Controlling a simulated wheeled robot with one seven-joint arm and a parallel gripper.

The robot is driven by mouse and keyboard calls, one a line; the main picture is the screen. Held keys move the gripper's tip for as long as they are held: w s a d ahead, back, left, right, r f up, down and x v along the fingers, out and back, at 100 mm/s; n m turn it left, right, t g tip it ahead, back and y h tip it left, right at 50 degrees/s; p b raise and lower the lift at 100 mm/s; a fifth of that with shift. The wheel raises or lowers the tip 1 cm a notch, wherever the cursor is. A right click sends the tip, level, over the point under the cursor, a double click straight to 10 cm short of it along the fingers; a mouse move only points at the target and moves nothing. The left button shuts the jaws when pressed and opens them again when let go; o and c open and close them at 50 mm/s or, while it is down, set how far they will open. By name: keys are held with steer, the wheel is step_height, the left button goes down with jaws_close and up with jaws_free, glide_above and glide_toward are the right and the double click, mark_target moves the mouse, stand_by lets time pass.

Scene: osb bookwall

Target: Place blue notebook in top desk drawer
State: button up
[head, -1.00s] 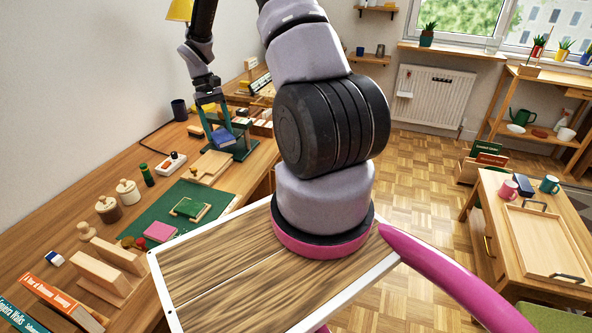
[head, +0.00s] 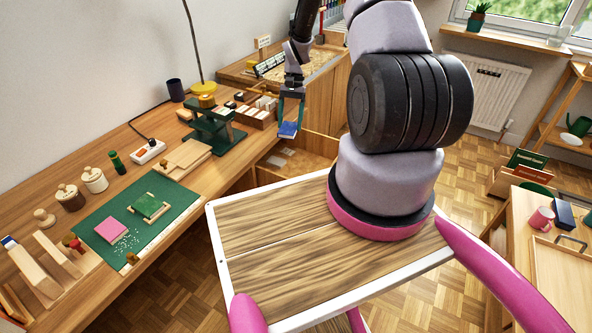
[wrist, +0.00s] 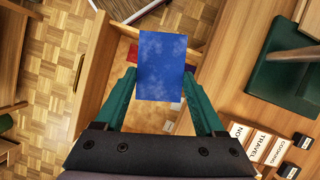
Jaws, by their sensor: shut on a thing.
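The blue notebook (head: 287,130) is held in my gripper (head: 290,117), whose teal fingers are shut on it. It hangs over the open desk drawer (head: 318,142), past the desk's edge and clear of the desktop. In the wrist view the notebook (wrist: 162,65) lies between the two fingers, with the drawer (wrist: 93,75) below it. The drawer is pulled out. A red item (wrist: 132,56) and some small pale items show inside; the notebook hides part of the interior.
A green press-like stand (head: 212,122) and a box of labelled cards (head: 258,112) stand on the desk near the drawer. A green mat (head: 125,225) with a pink pad (head: 111,229) lies nearer. A side table (head: 520,230) stands at the right.

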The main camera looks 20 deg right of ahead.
steer(key=d+f+m+t, duration=0.1)
steer(key=d+f+m, duration=0.2)
steer(key=f, duration=0.4)
steer(key=d+f+m+t+y, duration=0.1)
steer(key=d+f+m, duration=0.3)
steer(key=f, duration=0.3)
steer(key=d+f+m+t, duration=0.2)
steer(key=d+f+m, duration=0.2)
steer(key=f, duration=0.3)
steer(key=shift+f+m+y, duration=0.3)
steer(key=shift+f+m, duration=0.1)
steer(key=shift+m, duration=0.1)
steer(key=shift+f, duration=2.4)
steer(key=o, duration=1.5)
steer(key=shift+f, duration=0.1)
steer(key=v, duration=1.2)
